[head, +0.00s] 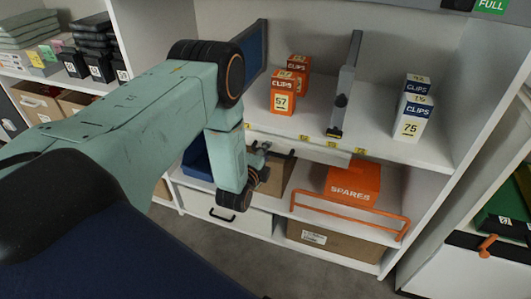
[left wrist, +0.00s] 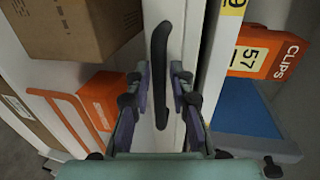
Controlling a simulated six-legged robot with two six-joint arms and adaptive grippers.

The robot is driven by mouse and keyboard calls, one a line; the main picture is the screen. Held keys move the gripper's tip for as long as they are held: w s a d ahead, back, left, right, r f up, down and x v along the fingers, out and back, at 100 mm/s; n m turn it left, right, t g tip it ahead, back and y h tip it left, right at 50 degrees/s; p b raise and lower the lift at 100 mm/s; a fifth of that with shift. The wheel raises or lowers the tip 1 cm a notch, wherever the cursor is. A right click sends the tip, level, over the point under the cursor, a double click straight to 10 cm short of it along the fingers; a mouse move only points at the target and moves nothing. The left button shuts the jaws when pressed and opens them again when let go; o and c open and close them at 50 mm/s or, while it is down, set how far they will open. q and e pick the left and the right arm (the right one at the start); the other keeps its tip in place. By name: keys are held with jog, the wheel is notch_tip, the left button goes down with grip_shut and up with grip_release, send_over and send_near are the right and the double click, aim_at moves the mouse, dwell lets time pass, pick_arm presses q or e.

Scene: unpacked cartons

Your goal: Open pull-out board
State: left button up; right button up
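The pull-out board (head: 318,148) shows as a white front strip just under the middle shelf in the head view. In the left wrist view its white front (left wrist: 178,28) runs up the picture and carries a long black handle (left wrist: 160,75). My left gripper (head: 265,152) is in front of the board. In the left wrist view its fingers (left wrist: 160,98) are apart, one on each side of the handle, with gaps visible between them and it. How deep the handle sits between the fingertips is hard to tell. My right gripper is not in view.
Orange CLIPS boxes (head: 283,96), a grey divider (head: 346,85) and white-blue CLIPS boxes (head: 412,115) stand on the shelf above. Below are an orange SPARES box (head: 352,184), an orange rail (head: 350,211), cartons (head: 335,240) and a white drawer (head: 245,222).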

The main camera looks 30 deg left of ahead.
pick_arm(q)
grip_shut()
